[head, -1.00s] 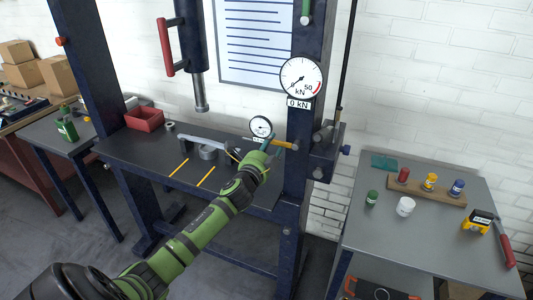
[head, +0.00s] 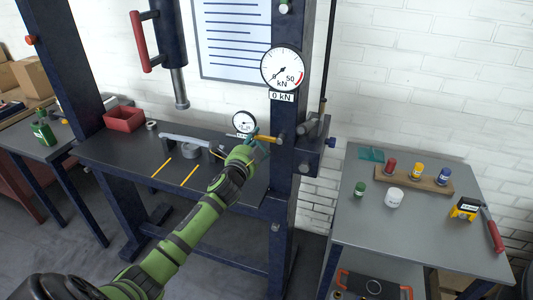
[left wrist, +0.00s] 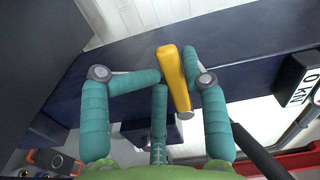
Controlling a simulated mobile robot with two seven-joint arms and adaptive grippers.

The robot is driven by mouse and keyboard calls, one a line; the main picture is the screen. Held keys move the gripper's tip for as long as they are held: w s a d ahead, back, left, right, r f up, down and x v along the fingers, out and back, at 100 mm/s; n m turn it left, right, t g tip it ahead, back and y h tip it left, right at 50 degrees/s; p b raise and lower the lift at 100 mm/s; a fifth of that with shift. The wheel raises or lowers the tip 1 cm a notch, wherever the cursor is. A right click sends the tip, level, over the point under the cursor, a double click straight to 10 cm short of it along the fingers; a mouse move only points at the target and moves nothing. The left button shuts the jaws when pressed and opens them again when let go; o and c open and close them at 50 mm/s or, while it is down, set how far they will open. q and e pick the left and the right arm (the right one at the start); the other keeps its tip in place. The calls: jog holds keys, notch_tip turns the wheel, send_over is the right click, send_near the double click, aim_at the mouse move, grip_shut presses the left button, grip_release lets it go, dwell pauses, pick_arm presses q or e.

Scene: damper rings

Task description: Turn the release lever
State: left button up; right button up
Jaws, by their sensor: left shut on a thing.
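The release lever (head: 265,138) is a yellow handle on the right post of the press, below the large dial. In the left wrist view the yellow lever (left wrist: 174,75) lies between my teal fingers, with its grey-capped end toward the camera. My left gripper (head: 253,148) reaches across the press table and is shut on the lever; its fingers also show close in the left wrist view (left wrist: 176,70). In the head view the fingers are small and partly hidden by the green wrist. My right gripper is not in view.
The large dial (head: 282,69) sits above a "0 kN" plate. The press table (head: 125,158) holds a red bin (head: 124,118), a grey ring (head: 193,153) and a smaller gauge (head: 244,122). A side table (head: 420,232) with colored containers stands at the right.

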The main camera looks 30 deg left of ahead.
pick_arm(q)
jog(key=o, duration=1.1)
jog(key=shift+w+d+r+n, duration=0.1)
jog(key=shift+r+n, duration=0.2)
jog(key=shift+n, duration=0.1)
jog(key=o, duration=0.4)
jog(key=shift+f, duration=0.1)
jog(key=shift+w+f, duration=0.15)
jog(key=shift+f, duration=0.1)
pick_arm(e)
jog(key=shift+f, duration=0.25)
pick_arm(q)
jog(key=shift+s+d, duration=0.1)
jog(key=shift+s, duration=0.15)
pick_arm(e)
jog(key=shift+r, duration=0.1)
pick_arm(q)
jog(key=shift+p+v, duration=0.6)
jog(key=shift+v, duration=0.25)
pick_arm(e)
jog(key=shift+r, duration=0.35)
pick_arm(q)
jog(key=shift+f, duration=0.15)
